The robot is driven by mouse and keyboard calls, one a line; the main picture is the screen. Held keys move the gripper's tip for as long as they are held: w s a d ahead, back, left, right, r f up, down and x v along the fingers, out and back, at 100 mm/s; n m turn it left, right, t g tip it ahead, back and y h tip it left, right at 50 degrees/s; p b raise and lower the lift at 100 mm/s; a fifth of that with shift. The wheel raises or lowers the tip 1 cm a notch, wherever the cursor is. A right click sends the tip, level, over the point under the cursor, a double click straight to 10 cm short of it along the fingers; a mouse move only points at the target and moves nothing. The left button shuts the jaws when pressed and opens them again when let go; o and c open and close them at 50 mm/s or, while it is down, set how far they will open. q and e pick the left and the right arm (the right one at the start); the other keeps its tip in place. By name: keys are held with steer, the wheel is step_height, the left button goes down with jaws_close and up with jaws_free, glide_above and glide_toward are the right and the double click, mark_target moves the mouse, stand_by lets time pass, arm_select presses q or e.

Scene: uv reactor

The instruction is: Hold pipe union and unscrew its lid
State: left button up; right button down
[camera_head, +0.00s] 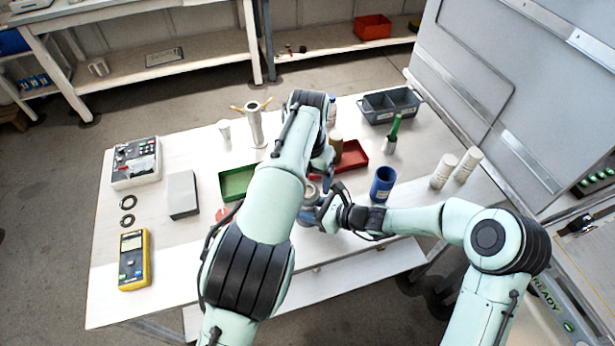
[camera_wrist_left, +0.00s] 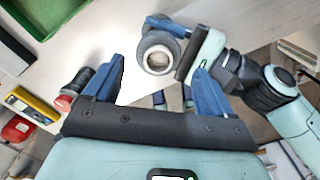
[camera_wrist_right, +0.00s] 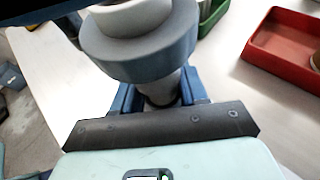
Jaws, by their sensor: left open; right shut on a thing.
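The pipe union (camera_head: 311,191) is a grey ring-shaped fitting with a wide blue-grey collar and a pale upper end. My right gripper (camera_wrist_right: 158,88) is shut on its narrower body below the collar and holds it upright. The union (camera_wrist_left: 160,52) also shows in the left wrist view, ahead of and between the fingers of my left gripper (camera_wrist_left: 158,78). My left gripper is open and empty, apart from the union. In the head view my left arm partly covers the union and the left fingers.
A green tray (camera_head: 238,182) and a red tray (camera_head: 352,155) flank my left arm. A blue cup (camera_head: 382,184) stands to the right of the union. A yellow meter (camera_head: 134,259) and a grey box (camera_head: 182,194) are at the left. The table front is mostly clear.

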mark_target(308, 206)
arm_select(q)
steer(key=m, duration=0.5)
steer(key=shift+r, duration=0.15)
steer(key=m, duration=0.4)
steer(key=shift+r+m, duration=0.15)
steer(key=shift+m, duration=0.15)
steer(key=m, duration=0.6)
steer(key=shift+r+m, duration=0.3)
steer(key=shift+m, duration=0.1)
steer(key=m, duration=0.4)
steer(key=shift+r+m, duration=0.2)
steer(key=shift+m, duration=0.1)
steer(key=m, duration=0.6)
steer(key=shift+a+r+m, duration=0.1)
steer(key=shift+r+m, duration=0.15)
steer(key=shift+m, duration=0.15)
steer(key=m, duration=0.4)
steer(key=shift+r+m, duration=0.2)
steer(key=shift+m, duration=0.1)
steer(key=m, duration=0.4)
steer(key=shift+r, duration=0.2)
steer(key=m, duration=0.5)
steer(key=shift+r, duration=0.2)
steer(key=shift+f, duration=0.55)
step_height(308, 206, down, 7)
steer(key=shift+r, duration=0.1)
